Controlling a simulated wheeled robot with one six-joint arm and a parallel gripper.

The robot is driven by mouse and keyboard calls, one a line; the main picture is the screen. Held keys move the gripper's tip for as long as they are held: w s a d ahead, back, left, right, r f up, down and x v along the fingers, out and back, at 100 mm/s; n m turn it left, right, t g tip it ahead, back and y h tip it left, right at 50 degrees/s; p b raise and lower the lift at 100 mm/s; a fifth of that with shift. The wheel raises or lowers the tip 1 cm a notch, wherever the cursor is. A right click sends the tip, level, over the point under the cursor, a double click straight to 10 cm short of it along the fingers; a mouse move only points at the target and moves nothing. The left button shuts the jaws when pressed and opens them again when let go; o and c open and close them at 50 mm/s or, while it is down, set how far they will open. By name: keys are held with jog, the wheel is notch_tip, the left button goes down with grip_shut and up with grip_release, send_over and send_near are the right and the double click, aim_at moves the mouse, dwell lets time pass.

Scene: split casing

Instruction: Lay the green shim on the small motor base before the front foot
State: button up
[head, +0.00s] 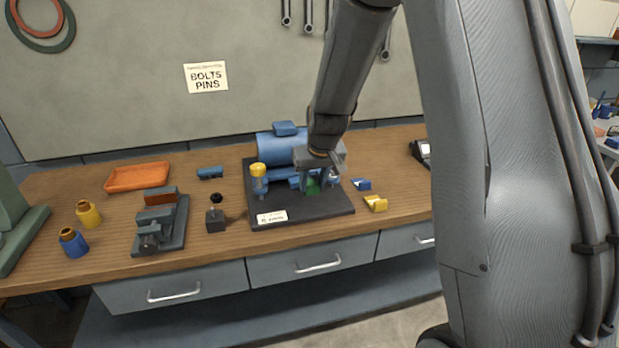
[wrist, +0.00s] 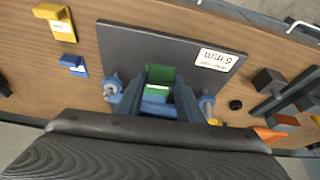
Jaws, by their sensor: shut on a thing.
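The green shim (head: 313,187) is between the fingers of my gripper (head: 312,182), which is shut on it. In the wrist view the shim (wrist: 160,75) shows green with a pale mark, between the two fingers of my gripper (wrist: 158,98). The dark base plate (head: 322,208) lies on the bench with a white label at its front edge. The blue motor (head: 275,150) stands at its back, partly hidden by my gripper. In the wrist view the shim appears over the plate (wrist: 125,50). I cannot tell whether it touches the plate. The front foot is not clearly visible.
A yellow-capped part (head: 258,178) stands left of my gripper on the plate. Blue (head: 361,184) and yellow (head: 376,203) blocks lie right of the plate. A vise (head: 158,225), a dark block (head: 215,219) and an orange tray (head: 137,177) are left. The plate's front strip is clear.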

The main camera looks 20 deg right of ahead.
jog(key=shift+a+f+b, duration=0.25)
jog(key=shift+f+b, duration=0.55)
jog(key=shift+f, duration=0.25)
jog(key=shift+f+b, duration=1.55)
jog(key=shift+f, duration=0.35)
jog(key=shift+f+b, duration=0.35)
jog(key=shift+f, duration=0.05)
jog(key=o, duration=1.1)
jog(key=shift+s+r+p, duration=0.1)
jog(key=shift+r+p, duration=3.2)
jog(key=shift+r, duration=0.8)
